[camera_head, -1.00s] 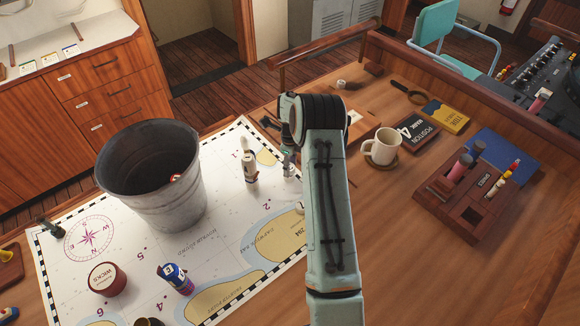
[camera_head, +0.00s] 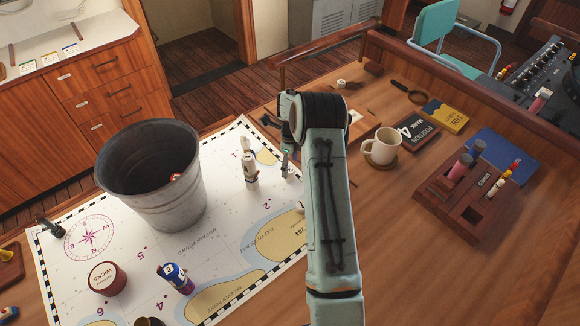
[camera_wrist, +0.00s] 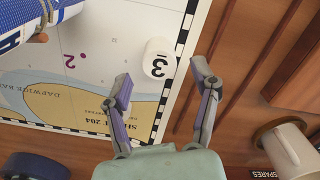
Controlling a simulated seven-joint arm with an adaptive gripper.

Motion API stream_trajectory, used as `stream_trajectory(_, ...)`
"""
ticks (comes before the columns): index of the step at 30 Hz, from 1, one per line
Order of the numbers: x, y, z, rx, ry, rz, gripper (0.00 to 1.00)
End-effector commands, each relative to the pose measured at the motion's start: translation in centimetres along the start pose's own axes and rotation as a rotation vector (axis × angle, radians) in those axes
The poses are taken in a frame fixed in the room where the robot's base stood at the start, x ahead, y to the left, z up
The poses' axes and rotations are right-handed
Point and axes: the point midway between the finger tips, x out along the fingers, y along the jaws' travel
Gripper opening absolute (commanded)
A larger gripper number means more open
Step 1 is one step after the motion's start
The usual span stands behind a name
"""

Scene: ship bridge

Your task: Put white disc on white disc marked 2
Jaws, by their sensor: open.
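A short white disc-shaped piece marked 3 (camera_wrist: 158,58) is on the chart near its dashed border in the wrist view. My gripper (camera_wrist: 162,84) is open and empty, its two fingers spread below the piece in the picture; the piece lies just beyond the fingertips. A printed 2 (camera_wrist: 69,61) is on the chart to its left, and this 2 also shows in the head view (camera_head: 267,206). I cannot make out a white disc marked 2. In the head view my arm hides most of my gripper.
The chart (camera_head: 225,235) carries a metal bucket (camera_head: 150,190), a white figure-like piece (camera_head: 250,170), a blue can-like piece (camera_head: 176,278) and a dark red tin (camera_head: 107,279). A mug (camera_head: 383,146) and wooden rack (camera_head: 465,198) stand right. The table's front right is clear.

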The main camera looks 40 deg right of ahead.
Motion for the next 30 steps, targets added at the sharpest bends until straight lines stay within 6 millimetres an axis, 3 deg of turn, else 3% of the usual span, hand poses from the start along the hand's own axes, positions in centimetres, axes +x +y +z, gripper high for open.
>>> stream_trajectory(6, -5.2, -0.1, 0.0, 0.001, -0.002, -0.004, 0.62)
stream_trajectory(12, -9.1, -0.1, 0.0, 0.001, -0.001, -0.004, 0.62)
stream_trajectory(22, -11.3, 0.5, 0.2, -0.039, 0.000, -0.002, 0.62)
stream_trajectory(26, -14.6, 4.3, 1.4, -0.320, 0.006, -0.011, 0.62)
stream_trajectory(29, -18.4, 10.3, 1.7, -0.730, 0.017, -0.014, 0.62)
stream_trajectory(30, -19.9, 13.1, 1.4, -0.923, 0.020, -0.014, 0.62)
